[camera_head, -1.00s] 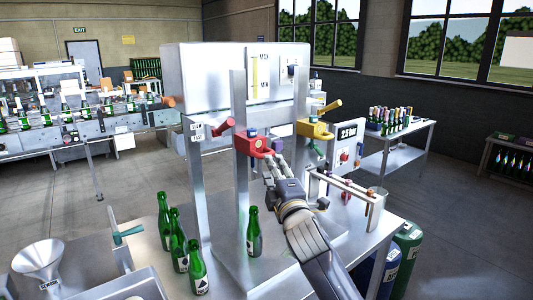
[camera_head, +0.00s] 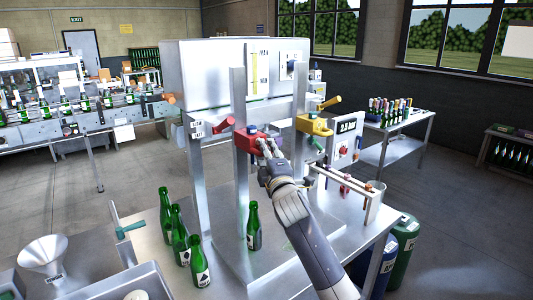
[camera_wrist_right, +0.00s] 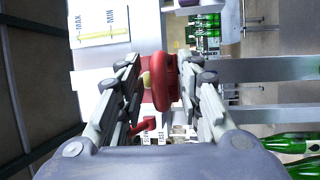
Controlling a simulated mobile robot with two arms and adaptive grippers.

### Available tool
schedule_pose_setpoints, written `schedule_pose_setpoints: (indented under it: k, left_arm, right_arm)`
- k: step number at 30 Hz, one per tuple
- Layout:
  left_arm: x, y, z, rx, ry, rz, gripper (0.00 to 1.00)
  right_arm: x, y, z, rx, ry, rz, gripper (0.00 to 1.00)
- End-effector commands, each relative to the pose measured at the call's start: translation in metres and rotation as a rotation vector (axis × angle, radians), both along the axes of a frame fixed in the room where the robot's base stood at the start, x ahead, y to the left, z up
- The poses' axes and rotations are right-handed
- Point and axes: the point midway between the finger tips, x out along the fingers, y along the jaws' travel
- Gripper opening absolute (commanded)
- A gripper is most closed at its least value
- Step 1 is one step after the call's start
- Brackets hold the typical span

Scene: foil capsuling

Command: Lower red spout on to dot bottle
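The red spout (camera_head: 251,139) is on the upright of the metal filling stand, high above the bench. A green bottle (camera_head: 254,228) stands upright below it, apart from it; I cannot read whether its label bears a dot. My right gripper (camera_head: 265,146) is at the right side of the red spout. In the right wrist view the red spout (camera_wrist_right: 165,80) lies between the two fingers of my right gripper (camera_wrist_right: 163,92), which are spread with small gaps beside it. My left gripper is not in view.
Several green bottles (camera_head: 179,236) stand on the bench at the left of the stand. A yellow spout (camera_head: 314,125) is on the upright to the right. A funnel (camera_head: 43,254) is at front left. A rail and cup (camera_head: 374,203) are beside my right arm.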

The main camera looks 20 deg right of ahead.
Motion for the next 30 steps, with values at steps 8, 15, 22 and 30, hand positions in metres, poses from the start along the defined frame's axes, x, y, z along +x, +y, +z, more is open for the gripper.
schedule_pose_setpoints:
  k: [8, 15, 22, 30]
  left_arm:
    - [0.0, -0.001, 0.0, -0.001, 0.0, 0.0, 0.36]
    - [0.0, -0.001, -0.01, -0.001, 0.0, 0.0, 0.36]
    - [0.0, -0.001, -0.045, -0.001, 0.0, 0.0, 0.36]
    - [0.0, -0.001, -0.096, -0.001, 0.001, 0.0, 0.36]
  right_arm:
    - [0.0, 0.0, 0.0, 0.0, -0.001, 0.0, 0.0]
    - [0.0, 0.0, -0.013, -0.001, 0.0, 0.0, 0.0]
    - [0.0, 0.0, -0.065, -0.002, 0.005, 0.0, 0.0]
    - [0.0, 0.0, -0.137, -0.001, 0.007, 0.0, 0.0]
